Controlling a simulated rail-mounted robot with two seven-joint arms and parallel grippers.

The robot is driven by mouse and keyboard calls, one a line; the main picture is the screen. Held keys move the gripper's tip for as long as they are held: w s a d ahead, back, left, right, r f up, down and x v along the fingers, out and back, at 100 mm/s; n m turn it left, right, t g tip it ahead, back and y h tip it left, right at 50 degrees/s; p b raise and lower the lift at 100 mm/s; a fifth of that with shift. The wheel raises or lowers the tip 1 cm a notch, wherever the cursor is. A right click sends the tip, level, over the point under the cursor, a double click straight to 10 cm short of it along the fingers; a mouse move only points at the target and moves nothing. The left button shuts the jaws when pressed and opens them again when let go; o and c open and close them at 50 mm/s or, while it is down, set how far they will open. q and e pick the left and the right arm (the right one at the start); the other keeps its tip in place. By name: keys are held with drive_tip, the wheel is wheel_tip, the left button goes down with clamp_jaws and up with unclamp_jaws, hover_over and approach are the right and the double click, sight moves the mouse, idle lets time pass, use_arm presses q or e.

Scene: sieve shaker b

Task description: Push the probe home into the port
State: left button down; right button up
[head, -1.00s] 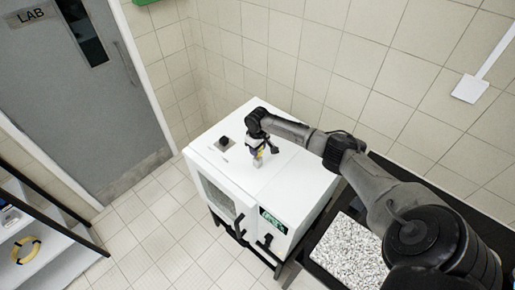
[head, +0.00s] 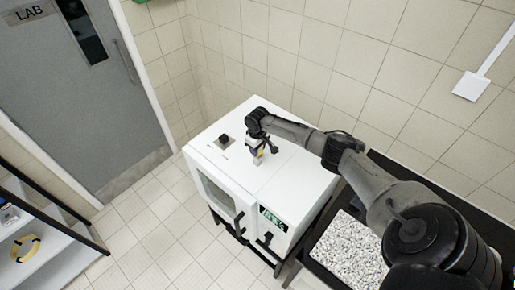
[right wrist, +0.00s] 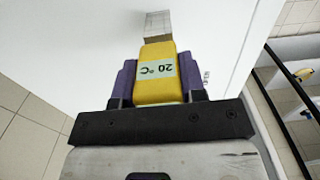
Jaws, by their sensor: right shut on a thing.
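My right gripper (head: 260,150) is shut on the yellow probe (right wrist: 160,75), which carries a "20 °C" label. The purple finger pads lie on both sides of the probe in the right wrist view. A short grey metal-looking piece (right wrist: 158,26) sits at the probe's far end; I cannot tell whether it is the probe's tip or part of the port. In the head view the gripper points down, just above the top of the white cabinet (head: 290,185). The port opening is not clearly visible. My left gripper is not in view.
A black knob-like part (head: 224,138) on a grey plate sits on the cabinet top, left of the gripper. The cabinet front has a small display (head: 272,218) and black handles. Tiled floor lies left.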

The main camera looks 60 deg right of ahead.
drive_tip(key=shift+f, duration=0.4)
drive_tip(key=o, duration=1)
drive_tip(key=shift+r+p, duration=0.3)
drive_tip(key=shift+r, duration=0.05)
wheel_tip(320, 180, up, 4)
drive_tip(key=p, duration=0.4)
drive_tip(key=shift+r, duration=0.15)
drive_tip(key=shift+r+p, duration=0.35)
drive_tip(key=shift+r, duration=0.6)
